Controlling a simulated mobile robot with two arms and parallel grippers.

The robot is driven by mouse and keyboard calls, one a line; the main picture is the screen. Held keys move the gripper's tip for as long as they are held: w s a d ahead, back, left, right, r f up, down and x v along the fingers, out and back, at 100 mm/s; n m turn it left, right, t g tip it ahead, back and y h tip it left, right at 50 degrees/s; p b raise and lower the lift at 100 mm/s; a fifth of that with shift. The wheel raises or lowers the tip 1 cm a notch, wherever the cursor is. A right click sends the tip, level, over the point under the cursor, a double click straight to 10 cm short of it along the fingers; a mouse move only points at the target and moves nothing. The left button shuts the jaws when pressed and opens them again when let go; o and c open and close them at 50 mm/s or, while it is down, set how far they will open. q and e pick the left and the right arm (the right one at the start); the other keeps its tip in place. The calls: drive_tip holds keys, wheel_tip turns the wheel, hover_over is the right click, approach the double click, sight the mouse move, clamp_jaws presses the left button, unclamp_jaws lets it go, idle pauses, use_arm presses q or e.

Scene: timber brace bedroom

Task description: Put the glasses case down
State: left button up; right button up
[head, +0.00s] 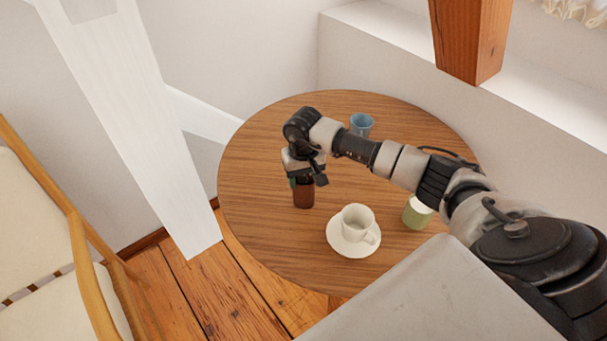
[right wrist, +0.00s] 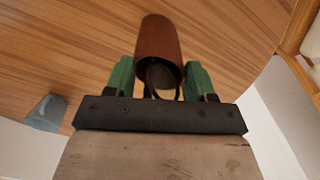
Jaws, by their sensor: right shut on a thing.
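The glasses case (head: 303,195) is a brown, upright, tube-like holder at the left part of the round wooden table (head: 255,150). In the right wrist view the case (right wrist: 160,45) shows an open end with dark glasses inside. My right gripper (head: 303,180) is over the case from above, shut on it. Its green fingers show on both sides of the case in the right wrist view (right wrist: 160,80). Whether the case's bottom touches the table cannot be told for sure. My left gripper is not in view.
A white cup (head: 357,221) on a saucer (head: 347,247) stands right of the case, nearer the front. A green candle-like jar (head: 417,213) is further right. A blue cup (head: 361,124) stands behind my arm. A chair (head: 75,235) is at the left. The table's left side is clear.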

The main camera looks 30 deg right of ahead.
drive_tip(key=shift+f, duration=0.1)
drive_tip(key=o, duration=1.4)
drive_tip(key=shift+r, duration=0.25)
wheel_tip(320, 180, up, 12)
drive_tip(key=shift+f+b, duration=0.1)
drive_tip(key=shift+b, duration=1.05)
